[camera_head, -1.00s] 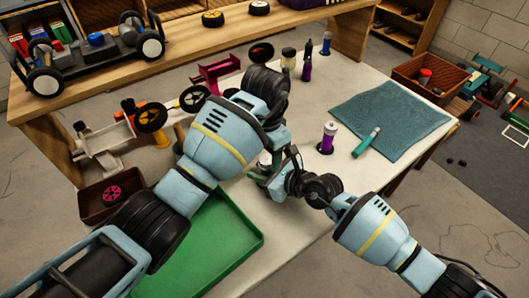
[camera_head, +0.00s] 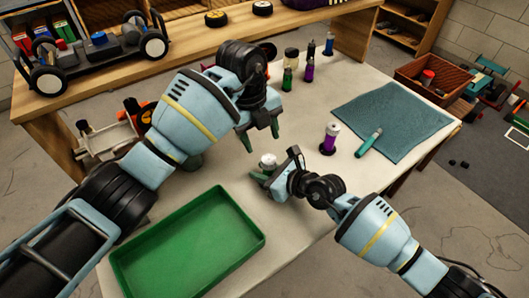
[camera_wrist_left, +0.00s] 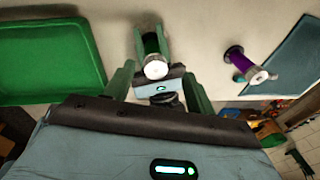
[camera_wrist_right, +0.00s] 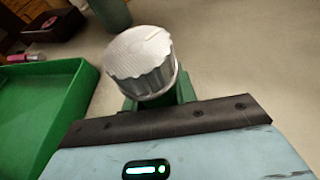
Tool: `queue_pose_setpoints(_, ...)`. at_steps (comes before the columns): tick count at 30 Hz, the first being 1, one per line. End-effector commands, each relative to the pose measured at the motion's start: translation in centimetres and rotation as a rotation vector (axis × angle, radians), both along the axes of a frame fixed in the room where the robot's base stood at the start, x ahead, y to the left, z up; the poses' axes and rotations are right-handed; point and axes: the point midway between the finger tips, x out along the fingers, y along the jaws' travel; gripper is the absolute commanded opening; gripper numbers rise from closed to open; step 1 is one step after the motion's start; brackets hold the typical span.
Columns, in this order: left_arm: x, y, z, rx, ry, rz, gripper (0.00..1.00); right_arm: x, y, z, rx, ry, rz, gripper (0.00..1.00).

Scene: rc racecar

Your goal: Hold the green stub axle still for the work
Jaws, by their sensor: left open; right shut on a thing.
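The green stub axle stands upright in the right gripper (camera_head: 268,174), which is shut on it low over the bare table. Its silver ribbed cap (camera_head: 268,160) shows on top, also large in the right wrist view (camera_wrist_right: 141,62). In the left wrist view its green body (camera_wrist_left: 151,43) shows between the right gripper's fingers. The left gripper (camera_head: 260,137) is open and empty, apart from the axle, above and just left of it in the head view. The axle's lower end is hidden.
A green tray (camera_head: 188,195) lies at the table's near left. A purple part with a silver top (camera_head: 330,138), a teal tool (camera_head: 368,144) and a teal mat (camera_head: 392,120) lie to the right. Small bottles (camera_head: 308,70) stand behind. Bare table (camera_head: 310,215) lies in front of the right gripper.

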Motion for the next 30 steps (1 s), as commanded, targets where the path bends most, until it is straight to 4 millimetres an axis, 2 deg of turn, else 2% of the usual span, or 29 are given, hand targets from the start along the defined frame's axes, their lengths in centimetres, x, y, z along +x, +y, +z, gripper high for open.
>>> queue_pose_setpoints(30, -0.1, 2.7, 5.0, -0.176, -0.389, -1.720, 0.55, 0.0, 0.0, 0.0, -0.001, 0.001, 0.000, 0.03)
